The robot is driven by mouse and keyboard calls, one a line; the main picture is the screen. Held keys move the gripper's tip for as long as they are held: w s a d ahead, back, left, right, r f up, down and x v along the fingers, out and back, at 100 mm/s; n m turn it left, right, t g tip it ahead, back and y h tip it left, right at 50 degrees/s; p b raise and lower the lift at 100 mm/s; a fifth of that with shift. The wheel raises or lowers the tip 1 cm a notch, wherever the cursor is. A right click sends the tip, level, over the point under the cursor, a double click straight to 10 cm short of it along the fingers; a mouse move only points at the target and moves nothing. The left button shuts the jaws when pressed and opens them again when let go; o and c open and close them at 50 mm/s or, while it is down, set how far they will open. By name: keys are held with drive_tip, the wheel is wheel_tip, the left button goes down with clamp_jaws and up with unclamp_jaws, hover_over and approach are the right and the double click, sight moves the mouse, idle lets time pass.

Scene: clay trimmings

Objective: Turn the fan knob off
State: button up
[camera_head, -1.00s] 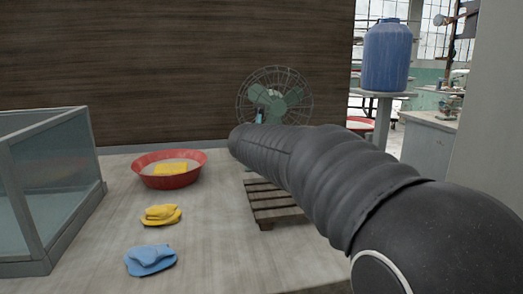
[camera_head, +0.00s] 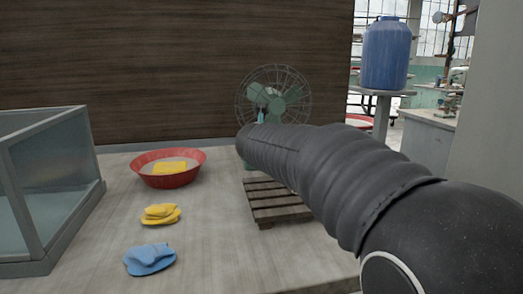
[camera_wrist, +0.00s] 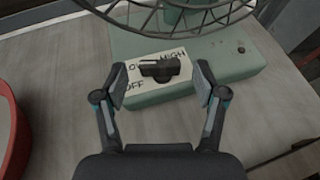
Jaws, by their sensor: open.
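A green fan (camera_head: 273,96) with a round wire cage stands at the back of the table in the head view, its base mostly hidden behind my arm. My gripper (camera_wrist: 161,82) is open, with one finger on each side of the knob and visible space between. Whether the fingers touch the base is unclear.
The fan's wire cage (camera_wrist: 185,33) curves close above the knob. A red basin (camera_head: 168,181) holds a yellow block. Yellow (camera_head: 160,214) and blue (camera_head: 150,259) cloth-like items lie in front. A wooden pallet (camera_head: 277,203) is beside my arm; a glass-sided box (camera_head: 45,185) stands left.

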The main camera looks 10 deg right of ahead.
drive_tip(key=v, duration=1.2)
